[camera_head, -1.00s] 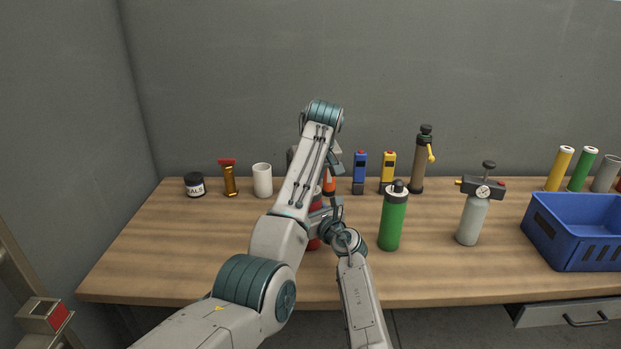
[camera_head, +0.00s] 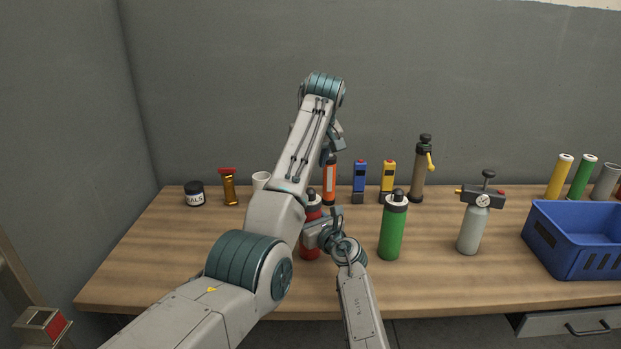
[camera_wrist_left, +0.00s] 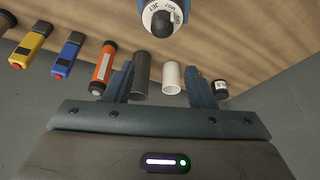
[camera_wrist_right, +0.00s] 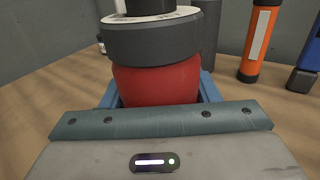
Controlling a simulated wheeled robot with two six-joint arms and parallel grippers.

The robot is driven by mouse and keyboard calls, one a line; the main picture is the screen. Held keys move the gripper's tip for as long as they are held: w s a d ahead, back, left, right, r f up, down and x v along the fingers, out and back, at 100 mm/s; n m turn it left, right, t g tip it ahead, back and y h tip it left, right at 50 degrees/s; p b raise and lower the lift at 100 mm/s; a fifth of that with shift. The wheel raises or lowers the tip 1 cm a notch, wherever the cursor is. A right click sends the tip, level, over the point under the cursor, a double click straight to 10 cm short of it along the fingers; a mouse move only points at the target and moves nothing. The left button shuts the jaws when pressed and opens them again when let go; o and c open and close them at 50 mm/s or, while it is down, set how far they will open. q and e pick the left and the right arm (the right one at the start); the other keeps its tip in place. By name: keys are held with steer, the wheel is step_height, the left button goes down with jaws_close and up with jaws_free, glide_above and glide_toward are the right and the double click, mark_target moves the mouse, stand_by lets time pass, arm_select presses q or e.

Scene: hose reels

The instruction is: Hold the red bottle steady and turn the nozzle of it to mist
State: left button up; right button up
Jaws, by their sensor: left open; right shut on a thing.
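The red bottle (camera_head: 311,250) stands upright on the table, partly hidden by my arms in the head view. My right gripper (camera_head: 318,232) is shut on its body. The right wrist view shows the red body (camera_wrist_right: 155,82) between the fingers, below a dark grey collar (camera_wrist_right: 152,40). The left wrist view shows the black nozzle (camera_wrist_left: 162,22) from above, over a white ring with lettering; "JET" is readable, but the pointer's setting is unclear. My left gripper (camera_wrist_left: 158,78) is open and empty, raised above and apart from the nozzle.
A green bottle (camera_head: 392,230) stands close right of my right gripper, then a grey bottle with a gauge (camera_head: 473,225). An orange tube (camera_head: 330,183), blue (camera_head: 359,180) and yellow (camera_head: 387,180) tools stand behind. A blue crate (camera_head: 580,245) is at the right.

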arm_select(q)
step_height(320, 180, up, 3)
steer(key=shift+f, duration=0.2)
steer(key=w+a+f+m+h, duration=0.2)
steer(key=a+f+m+h, duration=0.2)
steer(key=f+m+h, duration=0.25)
steer(key=s+a+m+h, duration=0.55)
steer(key=m+h, duration=0.25)
steer(key=m, duration=0.4)
steer(key=shift+n+t, duration=0.25)
steer(key=shift+t, duration=0.05)
steer(key=x, duration=0.7)
steer(key=f+x, duration=0.1)
steer(key=x, duration=0.3)
steer(key=shift+w+a, duration=0.15)
steer(key=shift+c, duration=0.2)
